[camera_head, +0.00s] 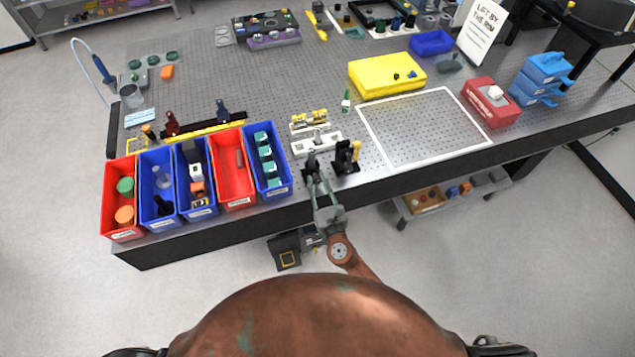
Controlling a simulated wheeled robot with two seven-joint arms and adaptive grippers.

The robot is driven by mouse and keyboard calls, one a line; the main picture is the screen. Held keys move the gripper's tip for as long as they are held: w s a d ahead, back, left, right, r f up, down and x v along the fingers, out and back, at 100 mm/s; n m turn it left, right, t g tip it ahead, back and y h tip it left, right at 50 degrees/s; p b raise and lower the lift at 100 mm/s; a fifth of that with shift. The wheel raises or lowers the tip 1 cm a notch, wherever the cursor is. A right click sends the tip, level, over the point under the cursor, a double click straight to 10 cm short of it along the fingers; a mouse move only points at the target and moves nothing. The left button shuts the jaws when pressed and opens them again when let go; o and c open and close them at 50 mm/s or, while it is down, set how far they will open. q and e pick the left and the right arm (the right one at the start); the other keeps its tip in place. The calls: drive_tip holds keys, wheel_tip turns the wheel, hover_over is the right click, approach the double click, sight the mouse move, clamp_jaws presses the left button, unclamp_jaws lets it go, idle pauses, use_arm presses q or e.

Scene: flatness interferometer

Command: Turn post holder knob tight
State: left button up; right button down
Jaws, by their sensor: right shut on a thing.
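My right gripper (313,178) reaches in over the front edge of the optical table. Its fingers are closed at a small dark post holder part (311,158). The knob is too small and too covered by the fingers to make out clearly. A black mount (345,157) with a yellow piece stands just to the right of the fingers. A white base (316,143) with brass-coloured parts sits right behind. My left gripper is not in view.
Red and blue bins, including the nearest blue bin (286,187), line the front edge left of my gripper. A white-outlined area (425,128) on the right is empty. A yellow box (386,75), a red box (490,101) and blue boxes (547,68) stand farther back.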

drive_tip(key=m+b, duration=0.2)
drive_tip(key=m, duration=0.2)
drive_tip(key=m+b, duration=0.1)
drive_tip(key=m, duration=0.3)
drive_tip(key=shift+b, duration=0.4)
drive_tip(key=m+b, duration=0.1)
drive_tip(key=m, duration=0.3)
drive_tip(key=shift+g, duration=0.3)
drive_tip(key=shift+m+b, duration=0.3)
drive_tip(key=shift+m, duration=1.6)
drive_tip(key=shift+r, duration=0.1)
drive_tip(key=c, duration=1.7)
unclamp_jaws()
drive_tip(key=shift+o, duration=0.2)
